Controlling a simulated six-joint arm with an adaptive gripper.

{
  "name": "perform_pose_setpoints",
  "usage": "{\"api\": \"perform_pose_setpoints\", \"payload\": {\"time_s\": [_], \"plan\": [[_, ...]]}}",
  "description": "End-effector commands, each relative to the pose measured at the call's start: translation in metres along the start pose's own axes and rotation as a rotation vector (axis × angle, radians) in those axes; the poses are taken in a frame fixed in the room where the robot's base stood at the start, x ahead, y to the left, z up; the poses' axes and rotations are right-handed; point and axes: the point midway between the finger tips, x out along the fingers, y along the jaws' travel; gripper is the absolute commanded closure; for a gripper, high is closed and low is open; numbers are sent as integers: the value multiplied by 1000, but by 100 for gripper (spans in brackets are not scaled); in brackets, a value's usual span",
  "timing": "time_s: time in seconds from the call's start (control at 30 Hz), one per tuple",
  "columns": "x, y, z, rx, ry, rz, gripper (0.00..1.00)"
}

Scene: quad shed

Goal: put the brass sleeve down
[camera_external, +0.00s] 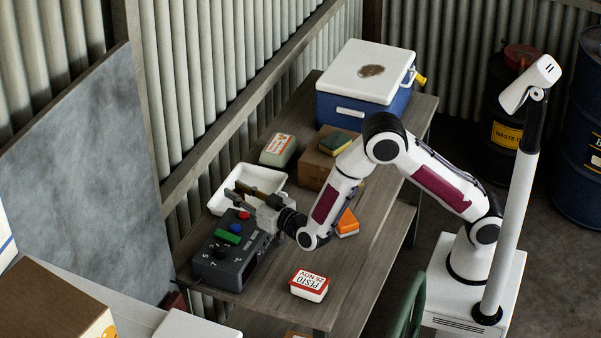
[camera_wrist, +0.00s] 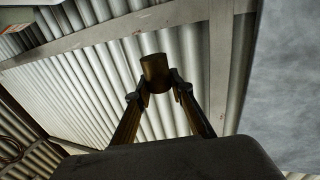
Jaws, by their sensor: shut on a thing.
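The brass sleeve (camera_wrist: 155,72) is a short, dull gold cylinder. In the wrist view it sits between the two fingertips of my gripper (camera_wrist: 157,88), which is shut on it. The corrugated wall shows behind it there. In the external view my gripper (camera_external: 236,196) points left, over or just in front of the white tray and above the back of the grey box. The sleeve is too small and dark to make out clearly in that view. I cannot tell how high above the surfaces it is held.
A grey box (camera_external: 220,272) with colored knobs stands at the table's near left. A white tray (camera_external: 216,203) lies behind it. Bare wood surrounds the pesto tub.

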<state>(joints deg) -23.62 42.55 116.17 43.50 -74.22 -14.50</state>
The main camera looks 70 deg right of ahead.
Motion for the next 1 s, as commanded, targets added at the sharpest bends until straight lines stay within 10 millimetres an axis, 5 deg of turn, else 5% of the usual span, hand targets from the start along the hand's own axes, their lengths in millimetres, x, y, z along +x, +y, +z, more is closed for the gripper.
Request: {"api": "perform_pose_setpoints", "payload": {"time_s": [0.47,1.0], "plan": [[20,30,4,0,0,-178,100],[16,61,20,1,0,-384,100]]}}
